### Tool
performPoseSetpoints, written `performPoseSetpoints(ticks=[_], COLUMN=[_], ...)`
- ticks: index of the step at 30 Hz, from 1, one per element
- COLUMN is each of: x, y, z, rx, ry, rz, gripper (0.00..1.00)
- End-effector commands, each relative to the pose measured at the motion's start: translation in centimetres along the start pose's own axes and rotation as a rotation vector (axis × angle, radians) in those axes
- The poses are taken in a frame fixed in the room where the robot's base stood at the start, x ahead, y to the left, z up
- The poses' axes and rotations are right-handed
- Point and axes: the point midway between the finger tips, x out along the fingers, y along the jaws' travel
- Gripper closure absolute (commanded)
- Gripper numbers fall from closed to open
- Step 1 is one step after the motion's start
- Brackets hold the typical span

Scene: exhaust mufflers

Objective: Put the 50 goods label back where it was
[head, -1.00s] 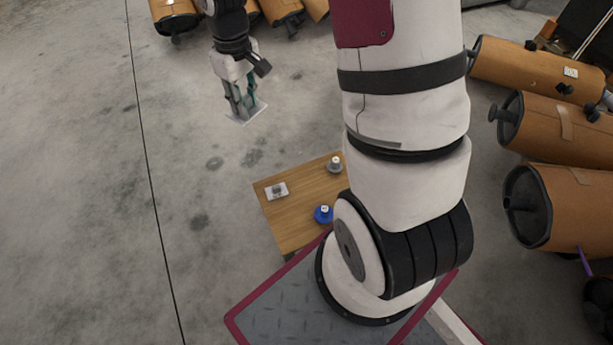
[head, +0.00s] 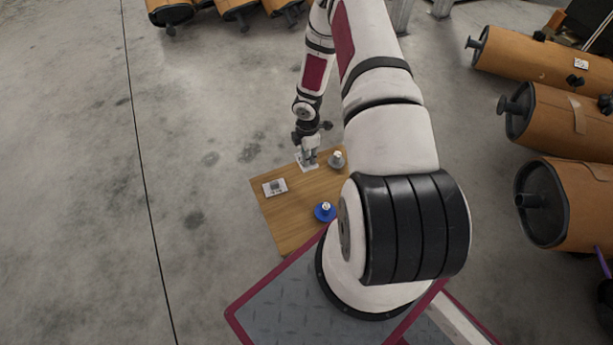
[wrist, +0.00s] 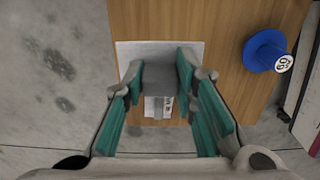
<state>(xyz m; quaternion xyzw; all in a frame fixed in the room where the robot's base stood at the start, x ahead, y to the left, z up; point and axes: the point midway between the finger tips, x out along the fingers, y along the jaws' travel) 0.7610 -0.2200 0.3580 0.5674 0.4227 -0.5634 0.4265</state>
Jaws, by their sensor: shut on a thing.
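My gripper (head: 310,158) is shut on a grey block on a white label plate (head: 301,156), over the back edge of the small wooden table (head: 290,215). In the wrist view my gripper (wrist: 160,70) has its green-sided fingers on either side of the grey block, with the white plate (wrist: 160,48) beyond. No number is readable on the held plate, and I cannot tell whether it touches the table. A second white label with a grey block (head: 275,187) lies on the left of the table; it also shows between the fingers in the wrist view (wrist: 153,108).
A blue round piece with a numbered white top (head: 325,211) stands on the table; it also shows in the wrist view (wrist: 264,52). A grey round piece (head: 337,160) stands close right of my gripper. Brown mufflers (head: 560,120) lie at right. Left floor is clear.

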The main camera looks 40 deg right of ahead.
Motion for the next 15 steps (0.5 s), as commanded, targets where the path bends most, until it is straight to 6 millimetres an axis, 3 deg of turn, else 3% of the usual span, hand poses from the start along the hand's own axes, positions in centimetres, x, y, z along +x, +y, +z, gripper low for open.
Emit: performPoseSetpoints(ticks=[9,15], x=[5.1,7.0], y=[-0.2,-0.1], z=[0.0,0.0], rx=[-0.005,-0.004], ry=[0.000,0.000], rz=[-0.001,0.001], gripper=[0.86,0.86])
